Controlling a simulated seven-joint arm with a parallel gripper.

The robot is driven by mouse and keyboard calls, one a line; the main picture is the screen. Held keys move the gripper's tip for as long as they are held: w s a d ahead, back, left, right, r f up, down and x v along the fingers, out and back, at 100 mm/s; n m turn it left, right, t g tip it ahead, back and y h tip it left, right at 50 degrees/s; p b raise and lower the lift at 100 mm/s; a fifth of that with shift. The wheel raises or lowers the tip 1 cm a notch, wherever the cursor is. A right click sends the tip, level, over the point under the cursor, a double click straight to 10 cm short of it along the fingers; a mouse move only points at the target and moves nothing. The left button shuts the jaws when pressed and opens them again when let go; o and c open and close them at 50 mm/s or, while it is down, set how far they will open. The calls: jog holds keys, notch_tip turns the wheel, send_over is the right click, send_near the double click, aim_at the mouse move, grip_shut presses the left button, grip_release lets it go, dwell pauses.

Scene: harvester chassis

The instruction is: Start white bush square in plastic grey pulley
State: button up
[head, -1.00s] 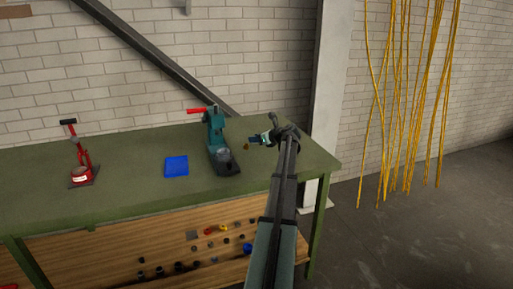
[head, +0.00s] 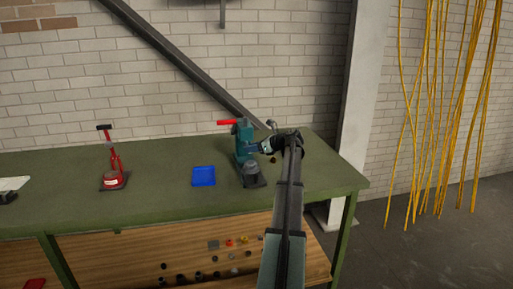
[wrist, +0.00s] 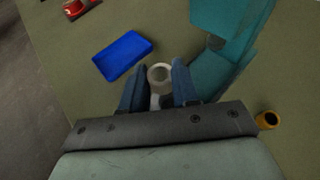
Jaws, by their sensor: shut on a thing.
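My gripper (wrist: 158,84) is shut on the white bush (wrist: 159,73), a pale ring between its blue fingertips in the wrist view. In the head view my gripper (head: 258,148) is beside the upper part of the teal press (head: 243,140), on its right side. The bush is too small to make out there. A grey round thing, probably the plastic grey pulley (head: 249,168), sits on the press's dark base. I cannot tell the pulley apart in the wrist view. The gap between bush and pulley cannot be judged.
A blue tray (head: 204,176) lies left of the press on the green bench (head: 150,200). A red press (head: 114,175) stands farther left. A brownish ring (wrist: 267,119) lies to the right in the wrist view. Several small parts lie on the wooden shelf (head: 130,250) below.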

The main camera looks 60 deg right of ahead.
aim_at(254, 164)
jog(key=shift+f, duration=0.15)
jog(key=shift+f, duration=2.05)
jog(key=shift+f, duration=0.5)
dwell(2.0)
jog(key=o, duration=1.1)
jog(key=shift+s, duration=0.15)
jog(key=v, duration=1.3)
jog(key=shift+s+r, duration=0.2)
jog(key=shift+s, duration=0.1)
